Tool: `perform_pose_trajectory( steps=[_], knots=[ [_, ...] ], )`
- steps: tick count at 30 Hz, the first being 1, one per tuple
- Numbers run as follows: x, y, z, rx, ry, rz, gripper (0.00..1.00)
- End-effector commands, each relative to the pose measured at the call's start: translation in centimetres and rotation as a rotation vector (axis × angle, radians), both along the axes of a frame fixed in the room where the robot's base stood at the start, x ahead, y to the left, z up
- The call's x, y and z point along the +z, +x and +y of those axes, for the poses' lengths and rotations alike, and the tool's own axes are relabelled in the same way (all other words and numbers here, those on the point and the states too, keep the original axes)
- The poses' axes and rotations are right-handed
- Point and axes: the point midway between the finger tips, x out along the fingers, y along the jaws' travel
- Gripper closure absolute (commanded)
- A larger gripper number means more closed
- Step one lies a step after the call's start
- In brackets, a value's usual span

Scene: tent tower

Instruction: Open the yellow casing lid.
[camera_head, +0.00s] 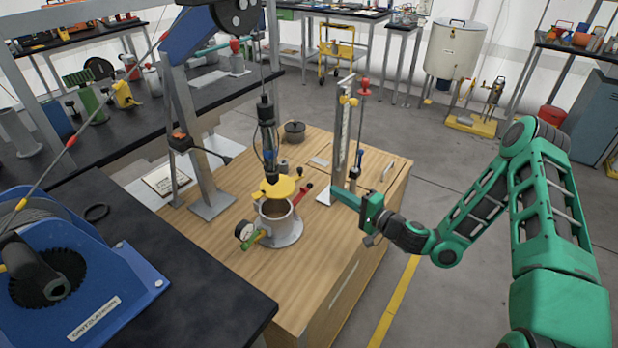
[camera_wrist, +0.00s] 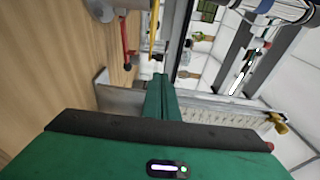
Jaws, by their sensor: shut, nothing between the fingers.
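The yellow casing lid (camera_head: 278,188) is at the top of the grey casing (camera_head: 280,228), set toward its back. The front of the casing's round mouth shows uncovered. In the wrist view the lid (camera_wrist: 154,30) shows nearly edge-on as a thin yellow strip, and the casing (camera_wrist: 130,4) is cut off by the top edge. My green gripper (camera_head: 336,191) is shut and empty, in the air to the right of the lid and apart from it. Its fingers also show in the wrist view (camera_wrist: 158,90).
A dark vertical tool (camera_head: 268,135) hangs over the lid. A red-handled part (camera_head: 301,195) projects beside the casing, and a gauge (camera_head: 244,230) is at its left. A metal upright stand (camera_head: 342,135) stands behind my gripper. The wooden top (camera_head: 315,262) is clear at the front right.

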Motion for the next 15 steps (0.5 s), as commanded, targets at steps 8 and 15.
perform_pose_trajectory(
  steps=[8, 15],
  knots=[
    [-0.1, 3.3, 3.5, 0.005, -0.003, -0.005, 1.0],
    [-0.3, 6.4, 6.6, 0.004, -0.003, -0.004, 1.0]
  ],
)
